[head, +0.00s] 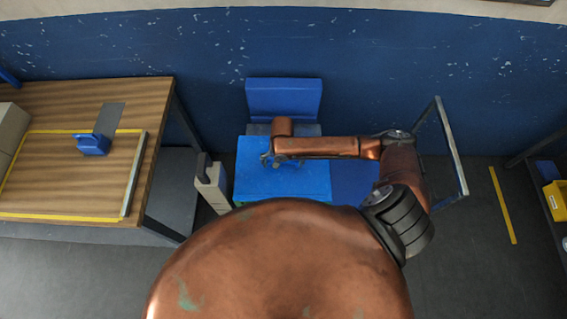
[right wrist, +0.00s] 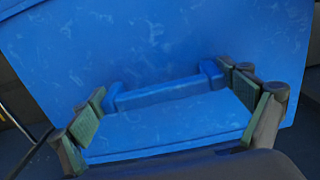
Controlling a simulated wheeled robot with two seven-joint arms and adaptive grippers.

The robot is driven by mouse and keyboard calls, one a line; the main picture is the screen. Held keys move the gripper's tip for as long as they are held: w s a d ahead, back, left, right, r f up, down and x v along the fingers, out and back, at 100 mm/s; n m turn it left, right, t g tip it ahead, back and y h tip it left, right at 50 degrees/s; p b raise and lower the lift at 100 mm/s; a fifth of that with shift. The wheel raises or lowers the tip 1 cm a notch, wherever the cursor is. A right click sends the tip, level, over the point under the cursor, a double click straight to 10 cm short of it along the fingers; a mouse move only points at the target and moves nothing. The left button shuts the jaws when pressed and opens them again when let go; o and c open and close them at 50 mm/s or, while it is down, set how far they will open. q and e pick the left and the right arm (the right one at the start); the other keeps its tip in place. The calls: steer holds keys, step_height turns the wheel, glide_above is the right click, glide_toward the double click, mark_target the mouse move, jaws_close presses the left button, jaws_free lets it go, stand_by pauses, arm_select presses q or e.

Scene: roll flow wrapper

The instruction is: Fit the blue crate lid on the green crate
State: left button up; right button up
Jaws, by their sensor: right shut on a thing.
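The blue crate lid (head: 300,184) lies roughly flat in the middle of the head view, in front of my body. It also fills most of the right wrist view (right wrist: 190,40), with a raised blue bar handle (right wrist: 155,93) on its top. My right gripper (head: 280,160) is above the lid and shut on its handle; its fingers show at both ends of the handle in the right wrist view (right wrist: 168,102). The green crate cannot be clearly made out; the lid and my body hide that area, so I cannot tell how the lid sits on it. My left gripper is out of view.
A beige box-like object (head: 212,186) stands just left of the lid. A blue upright panel (head: 284,98) is behind it. A metal hoop rail (head: 452,150) rises on the right.

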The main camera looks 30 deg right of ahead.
mark_target(283, 162)
steer(key=shift+f, duration=0.35)
steer(key=o, duration=1.1)
step_height(283, 162, up, 4)
steer(key=p, duration=0.5)
steer(key=shift+r, duration=0.2)
step_height(283, 162, up, 7)
steer(key=p, duration=0.8)
steer(key=shift+f+p, duration=0.15)
steer(key=shift+p, duration=0.2)
steer(key=shift+f, duration=0.1)
